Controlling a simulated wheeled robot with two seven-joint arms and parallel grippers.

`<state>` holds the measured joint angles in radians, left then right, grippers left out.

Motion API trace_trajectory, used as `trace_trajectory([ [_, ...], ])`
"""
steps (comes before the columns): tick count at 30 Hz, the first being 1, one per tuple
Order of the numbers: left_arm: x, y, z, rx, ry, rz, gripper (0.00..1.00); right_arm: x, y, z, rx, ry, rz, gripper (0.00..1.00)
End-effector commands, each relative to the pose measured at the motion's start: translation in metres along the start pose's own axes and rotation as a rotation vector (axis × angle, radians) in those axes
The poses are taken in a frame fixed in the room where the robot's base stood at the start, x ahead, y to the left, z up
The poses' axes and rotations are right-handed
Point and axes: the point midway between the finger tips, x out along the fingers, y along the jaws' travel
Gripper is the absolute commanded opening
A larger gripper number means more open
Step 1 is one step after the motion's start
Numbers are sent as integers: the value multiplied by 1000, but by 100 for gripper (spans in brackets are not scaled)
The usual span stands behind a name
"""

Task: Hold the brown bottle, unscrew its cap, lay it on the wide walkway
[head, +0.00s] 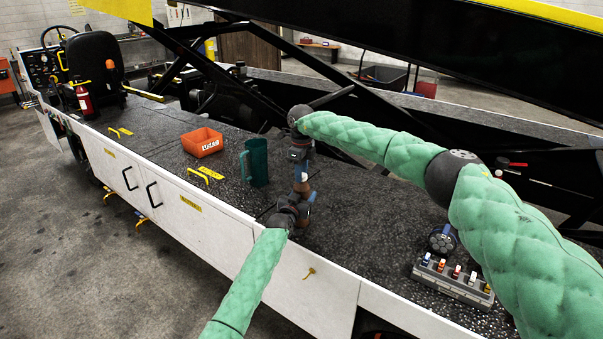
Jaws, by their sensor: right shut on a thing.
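The brown bottle (302,187) stands roughly upright between my two grippers, above the walkway, largely covered by them. My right gripper (301,160) points down from above and is shut at the bottle's upper end, where the cap is; the cap itself is hidden by the fingers. My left gripper (301,208) comes in from below left and meets the bottle's lower part; its fingers are too small and overlapped to show if they are closed. The wide walkway (345,245) is the dark speckled deck beneath both.
A green mug (256,162) stands just left of the grippers, with an orange bin (202,142) farther left. Yellow handles (205,174) rise from the deck. A grey rack (452,282) with coloured pieces and a round dark item (443,239) sit at right. Deck between is clear.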

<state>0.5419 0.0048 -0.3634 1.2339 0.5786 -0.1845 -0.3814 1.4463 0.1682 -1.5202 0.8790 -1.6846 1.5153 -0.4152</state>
Motion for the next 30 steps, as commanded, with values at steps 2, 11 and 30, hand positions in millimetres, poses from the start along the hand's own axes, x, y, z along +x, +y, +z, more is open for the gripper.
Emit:
trace_trajectory([
  [2,0,0,1,1,0,0,0,-1,-2,-1,-102,0,-4,4],
  [11,-1,0,1,1,-1,0,0,-1,-3,-1,-528,0,-4,4],
  [30,-1,0,1,0,-1,0,0,-1,-2,-1,-1435,2,-2,4],
])
